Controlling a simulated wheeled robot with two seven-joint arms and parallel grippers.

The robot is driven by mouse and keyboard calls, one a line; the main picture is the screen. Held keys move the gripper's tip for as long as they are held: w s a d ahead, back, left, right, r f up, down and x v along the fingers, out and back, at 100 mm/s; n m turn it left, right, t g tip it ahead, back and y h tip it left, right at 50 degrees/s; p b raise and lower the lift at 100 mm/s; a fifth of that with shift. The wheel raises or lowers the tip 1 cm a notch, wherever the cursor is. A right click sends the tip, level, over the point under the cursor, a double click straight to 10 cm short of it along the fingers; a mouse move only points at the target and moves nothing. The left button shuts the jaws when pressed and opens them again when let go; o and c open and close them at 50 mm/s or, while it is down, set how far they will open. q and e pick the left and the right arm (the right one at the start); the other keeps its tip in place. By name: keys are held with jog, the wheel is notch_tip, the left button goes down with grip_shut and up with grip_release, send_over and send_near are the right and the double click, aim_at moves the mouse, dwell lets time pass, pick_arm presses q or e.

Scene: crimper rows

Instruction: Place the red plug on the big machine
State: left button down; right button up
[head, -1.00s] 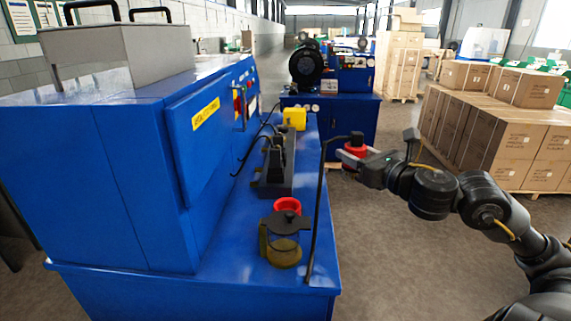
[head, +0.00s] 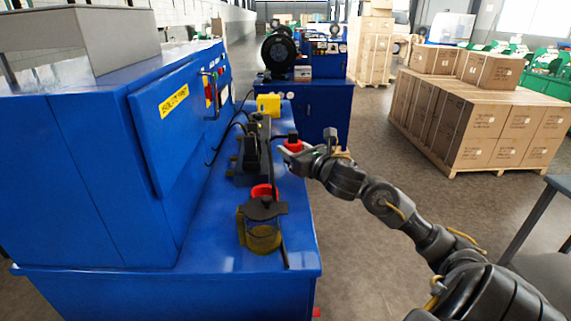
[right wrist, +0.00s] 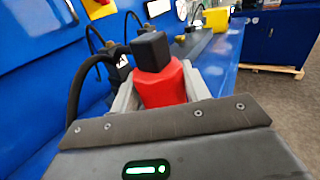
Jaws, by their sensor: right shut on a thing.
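The big blue machine (head: 90,160) fills the left of the head view, with a low blue ledge (head: 205,235) along its right side. My right gripper (head: 291,151) is shut on the red plug (head: 296,145), which has a black block on top. It holds the plug near the ledge's right edge, beside the black fixture (head: 252,160); I cannot tell the height above the ledge. In the right wrist view the plug (right wrist: 165,87) sits upright between the pale fingers (right wrist: 160,95). My left gripper is not in view.
A jar with yellow liquid and a black lid (head: 262,237) stands on the ledge, with a red ring-shaped piece (head: 263,191) behind it. A yellow block (head: 269,104) sits farther back. Cardboard boxes (head: 480,125) are on a pallet at right.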

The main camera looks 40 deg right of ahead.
jog(key=shift+w+a+f, duration=0.15)
jog(key=shift+w+f, duration=0.75)
jog(key=shift+f, duration=0.1)
notch_tip(320, 180, down, 2)
jog(key=shift+w+f+p, duration=0.1)
jog(key=shift+f+p, duration=0.1)
jog(key=shift+p, duration=0.45)
jog(key=shift+f, duration=0.3)
jog(key=shift+f, duration=0.15)
jog(key=o, duration=1.2)
